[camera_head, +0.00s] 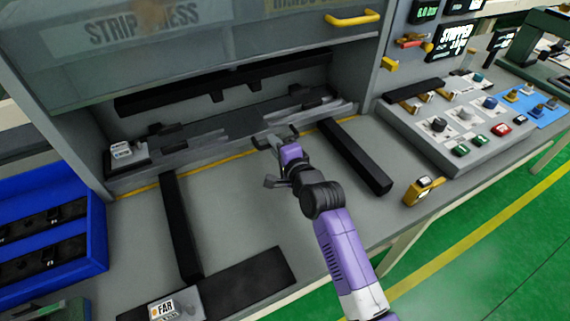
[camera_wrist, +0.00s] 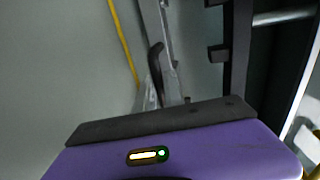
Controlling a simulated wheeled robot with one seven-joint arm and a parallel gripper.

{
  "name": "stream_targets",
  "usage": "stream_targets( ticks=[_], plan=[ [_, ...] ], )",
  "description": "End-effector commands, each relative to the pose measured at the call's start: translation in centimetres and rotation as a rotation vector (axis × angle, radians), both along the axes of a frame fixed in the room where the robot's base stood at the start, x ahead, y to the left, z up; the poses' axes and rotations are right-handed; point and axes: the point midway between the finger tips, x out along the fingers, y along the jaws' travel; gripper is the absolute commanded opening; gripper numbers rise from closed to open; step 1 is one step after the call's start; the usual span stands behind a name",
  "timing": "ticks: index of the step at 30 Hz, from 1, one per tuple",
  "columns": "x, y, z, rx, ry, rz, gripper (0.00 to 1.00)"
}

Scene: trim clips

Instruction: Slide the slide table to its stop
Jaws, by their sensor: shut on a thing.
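The slide table (camera_head: 215,128) is a long grey plate with dark fixtures, lying inside the strip press opening, just behind the yellow line. Two black rails, the left one (camera_head: 181,225) and the right one (camera_head: 355,155), run from the opening towards the front. My gripper (camera_head: 275,137) is at the front edge of the slide table, right of its middle, shut on what looks like its dark handle. In the wrist view the dark curved handle (camera_wrist: 156,62) shows beyond the gripper's body. The exact grip is partly hidden.
A blue bin (camera_head: 95,235) with black parts stands at the left. A black plate (camera_head: 250,284) with a FAR label lies at the front. A control panel (camera_head: 455,120) with several buttons and a yellow device (camera_head: 422,190) are at the right. The bench between the rails is clear except for my arm.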

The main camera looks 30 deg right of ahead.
Motion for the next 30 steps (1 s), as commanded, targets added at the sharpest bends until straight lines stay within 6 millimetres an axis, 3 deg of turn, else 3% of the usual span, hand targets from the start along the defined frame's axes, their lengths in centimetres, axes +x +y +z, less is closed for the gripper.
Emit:
stream_targets(
  ticks=[3,9,22,23,26,30],
  plan=[
    [1.7,0.0,-0.1,0.001,-0.002,0.000,0.00],
    [3.1,0.1,0.0,0.000,0.000,0.000,0.00],
    [3.5,0.1,0.1,0.000,-0.002,0.000,0.00],
    [3.5,0.1,0.1,0.000,-0.002,0.000,0.14],
    [3.5,0.1,0.1,0.000,-0.002,0.000,0.34],
    [3.4,0.0,0.0,0.000,-0.001,0.000,0.34]
  ],
)
